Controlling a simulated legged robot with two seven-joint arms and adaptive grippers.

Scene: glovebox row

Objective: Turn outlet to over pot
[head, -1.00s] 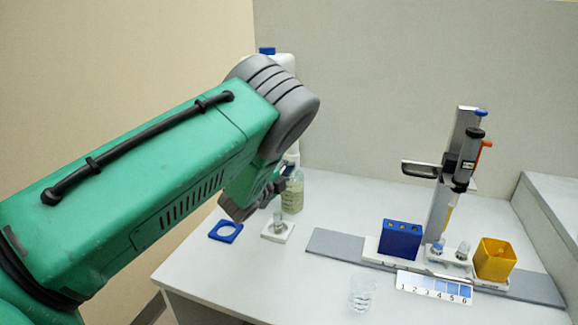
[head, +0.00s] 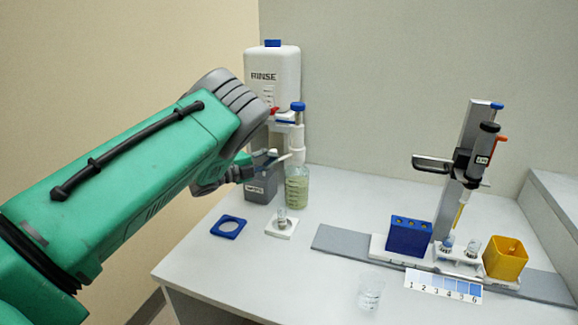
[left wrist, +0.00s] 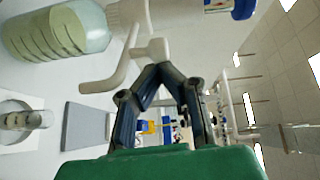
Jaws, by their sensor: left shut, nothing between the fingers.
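A bottle-top dispenser (head: 297,142) with a blue knob stands on a bottle of pale green liquid (head: 297,188). Its white outlet (head: 277,161) points to the left in the head view, and its bent tube (left wrist: 105,75) shows close up in the left wrist view. A small clear pot (head: 282,215) stands on a white holder in front of the bottle; it also shows in the left wrist view (left wrist: 16,118). The outlet's tip is apart from the pot. My left gripper (left wrist: 158,70) is shut and empty, its fingertips close by the outlet; contact cannot be told. My right gripper is not in view.
A RINSE container (head: 273,75) stands behind on a grey box (head: 261,187). A pipette stand (head: 465,160), blue rack (head: 408,236), yellow bin (head: 505,259) and clear beaker (head: 370,293) are on the right.

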